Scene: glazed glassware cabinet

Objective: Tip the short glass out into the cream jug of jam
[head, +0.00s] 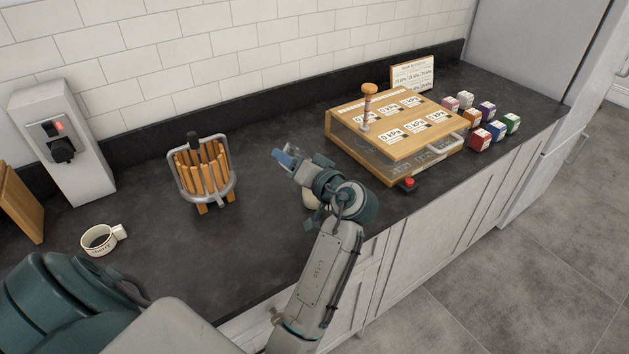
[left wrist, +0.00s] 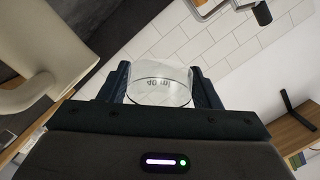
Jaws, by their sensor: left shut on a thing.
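The short glass (left wrist: 160,84) is clear, with a printed 40 ml mark, and sits between the two dark fingers of my left gripper (left wrist: 161,88) in the left wrist view. I see no contents in it for certain. In the head view my left gripper (head: 284,158) is held above the counter, right of the wooden-slatted press. A cream jug (left wrist: 40,65) with a handle is close on the left in the wrist view, apart from the glass. In the head view the jug (head: 310,200) is mostly hidden behind my arm. My right gripper is not in view.
A white lettered cup (head: 99,240) with dark contents stands at the left. The slatted press (head: 202,175) stands behind it. The counter between is clear.

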